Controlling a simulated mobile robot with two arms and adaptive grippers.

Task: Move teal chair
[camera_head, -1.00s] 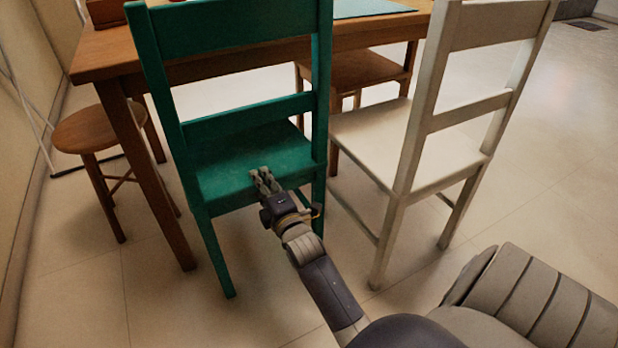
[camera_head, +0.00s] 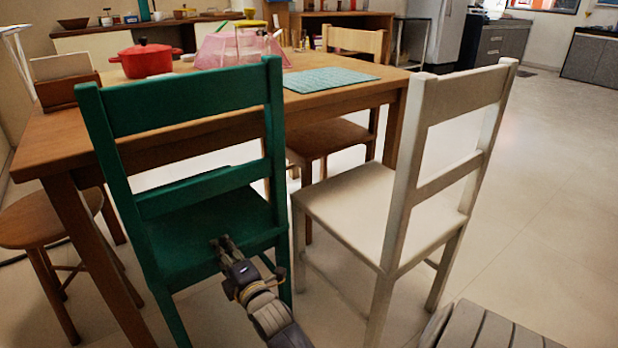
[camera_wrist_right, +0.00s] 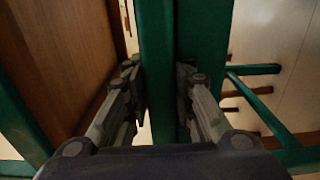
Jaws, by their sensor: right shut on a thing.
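The teal chair (camera_head: 190,102) stands upright at the near side of the wooden table, its back toward me. In the head view my right gripper (camera_head: 226,250) is at the rear edge of its seat, below the backrest. In the right wrist view a teal bar of the chair (camera_wrist_right: 158,75) lies between the two fingers of my right gripper (camera_wrist_right: 160,105), which is shut on it. The front legs of the chair are mostly hidden. My left gripper is not in view.
The wooden table (camera_head: 45,140) is just beyond the chair, with a red pot (camera_head: 147,60) and a teal mat (camera_head: 328,79) on it. A white chair (camera_head: 365,205) stands close on the right, a round stool (camera_head: 30,222) on the left. Open floor (camera_head: 545,190) lies farther right.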

